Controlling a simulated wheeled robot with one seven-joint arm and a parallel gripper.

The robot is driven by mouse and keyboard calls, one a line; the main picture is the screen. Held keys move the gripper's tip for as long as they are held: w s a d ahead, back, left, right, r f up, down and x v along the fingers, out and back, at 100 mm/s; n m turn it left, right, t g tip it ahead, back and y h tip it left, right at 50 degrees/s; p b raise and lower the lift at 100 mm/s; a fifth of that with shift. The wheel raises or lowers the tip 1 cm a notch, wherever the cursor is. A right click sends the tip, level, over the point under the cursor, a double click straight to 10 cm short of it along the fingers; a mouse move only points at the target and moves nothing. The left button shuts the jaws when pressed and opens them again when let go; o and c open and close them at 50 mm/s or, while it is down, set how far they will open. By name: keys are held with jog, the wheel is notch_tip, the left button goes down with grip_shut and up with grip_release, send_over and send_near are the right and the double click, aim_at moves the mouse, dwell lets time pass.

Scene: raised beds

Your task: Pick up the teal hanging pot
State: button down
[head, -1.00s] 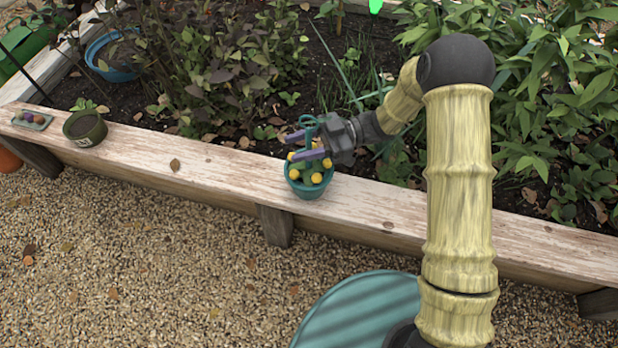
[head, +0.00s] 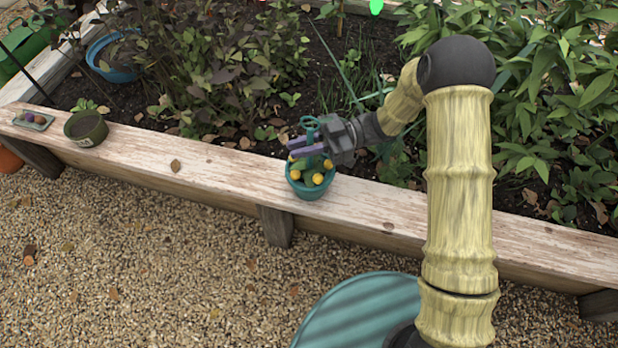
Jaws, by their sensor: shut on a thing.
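The teal hanging pot (head: 311,190) stands on the wooden rim of the raised bed, near the middle of the head view. It holds yellow round blooms and green leaves. A teal handle with a ring at its top rises above the pot. My gripper (head: 304,146) comes in from the right with its purple fingers above the pot. The fingers are shut on the handle, just under the ring. The pot is upright and looks to rest on the plank. The fingers hide part of the handle and the blooms behind it.
The plank rim (head: 222,167) is clear on both sides of the pot. A dark green pot (head: 86,128) and a small tray of coloured balls (head: 33,121) stand at its left end. A blue tub (head: 112,68) sits in the soil. Leafy plants fill the bed behind.

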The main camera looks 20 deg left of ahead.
jog(key=shift+w, duration=0.15)
jog(key=shift+d, duration=0.15)
jog(key=shift+s+a, duration=0.2)
jog(key=shift+s, duration=0.05)
jog(key=shift+r, duration=0.15)
dwell(0.5)
notch_tip(320, 180, up, 10)
jog(key=p, duration=0.4)
jog(key=shift+w, duration=0.15)
jog(key=shift+d, duration=0.1)
dwell(0.4)
